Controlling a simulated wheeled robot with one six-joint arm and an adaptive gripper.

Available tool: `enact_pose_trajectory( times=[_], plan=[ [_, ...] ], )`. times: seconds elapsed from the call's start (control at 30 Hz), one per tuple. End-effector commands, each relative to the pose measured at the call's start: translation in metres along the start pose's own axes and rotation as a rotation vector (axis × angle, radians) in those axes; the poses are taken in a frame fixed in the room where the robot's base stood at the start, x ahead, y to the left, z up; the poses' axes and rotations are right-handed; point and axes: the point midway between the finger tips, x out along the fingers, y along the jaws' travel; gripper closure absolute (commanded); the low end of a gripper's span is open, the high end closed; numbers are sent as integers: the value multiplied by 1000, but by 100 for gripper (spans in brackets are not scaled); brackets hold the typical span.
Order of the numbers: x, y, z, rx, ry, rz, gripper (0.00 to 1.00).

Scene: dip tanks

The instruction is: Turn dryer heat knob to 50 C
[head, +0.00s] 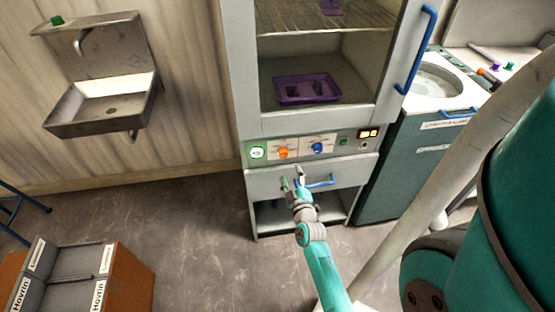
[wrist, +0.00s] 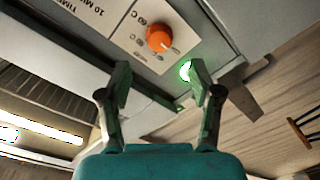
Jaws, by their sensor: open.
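The dryer (head: 250,60) is a tall grey cabinet with a control panel below its glass door. The heat knob (head: 283,153) is orange, on a white label plate left of a blue knob (head: 317,148). In the wrist view the orange heat knob (wrist: 159,39) is close, with C markings around it, one reading 60 C. A pale mark shows on the knob, but its exact setting is unclear. My gripper (head: 292,177) is open and empty, just below the panel in the head view. In the wrist view my gripper (wrist: 160,78) has its fingers apart, with the knob beyond them.
A lit green-white button (head: 257,153) is beside the heat knob. A drawer with a blue handle (head: 320,183) lies below. A purple tray (head: 307,89) sits inside the dryer.

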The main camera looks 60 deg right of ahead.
Motion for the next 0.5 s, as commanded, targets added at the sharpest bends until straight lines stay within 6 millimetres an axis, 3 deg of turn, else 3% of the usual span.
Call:
enact_pose_trajectory(
  times=[0.5],
  plan=[
    [80, 0, -1, 1, 2, -1, 36]
  ],
)
